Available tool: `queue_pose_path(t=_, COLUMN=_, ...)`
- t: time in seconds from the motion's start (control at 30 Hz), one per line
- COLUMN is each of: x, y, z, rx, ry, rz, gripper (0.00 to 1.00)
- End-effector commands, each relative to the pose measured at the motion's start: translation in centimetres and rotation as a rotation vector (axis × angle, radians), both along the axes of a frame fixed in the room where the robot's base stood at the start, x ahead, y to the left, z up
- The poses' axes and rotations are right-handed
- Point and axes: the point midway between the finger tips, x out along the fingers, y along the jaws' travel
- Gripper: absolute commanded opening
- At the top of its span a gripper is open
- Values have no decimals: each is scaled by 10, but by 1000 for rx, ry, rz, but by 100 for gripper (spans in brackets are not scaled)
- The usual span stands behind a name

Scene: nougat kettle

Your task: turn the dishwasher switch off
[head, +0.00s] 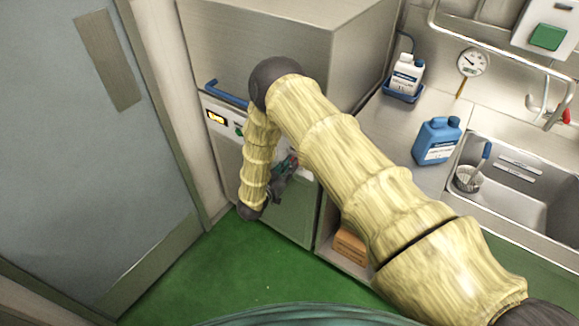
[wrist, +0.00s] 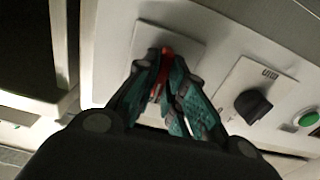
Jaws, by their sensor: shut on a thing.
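The dishwasher (head: 255,45) is a steel box with a light control panel along its front, below a blue handle (head: 225,94). In the wrist view a red switch (wrist: 165,66) sits on a square light plate (wrist: 181,36) on the panel. My gripper (wrist: 163,62) has its teal-and-grey fingers closed around the red switch. It also shows in the head view (head: 289,163), at the right part of the panel. The fingers hide much of the switch, so its exact angle cannot be told.
A black knob (wrist: 253,106) on its own plate and a green button (wrist: 306,118) are beside my gripper on the panel. A lit display (head: 215,117) is at the panel's left. A blue jug (head: 437,140) and sink (head: 520,185) are at the right. Green floor lies below.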

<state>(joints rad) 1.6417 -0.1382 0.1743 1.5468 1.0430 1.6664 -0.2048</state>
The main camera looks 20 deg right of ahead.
Motion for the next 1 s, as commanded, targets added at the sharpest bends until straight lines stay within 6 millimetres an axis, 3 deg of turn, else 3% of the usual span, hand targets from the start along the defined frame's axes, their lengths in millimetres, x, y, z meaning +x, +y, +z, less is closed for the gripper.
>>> queue_pose_path(t=1.0, x=3, y=4, z=-5, rx=-533, ry=684, rz=2, gripper=0)
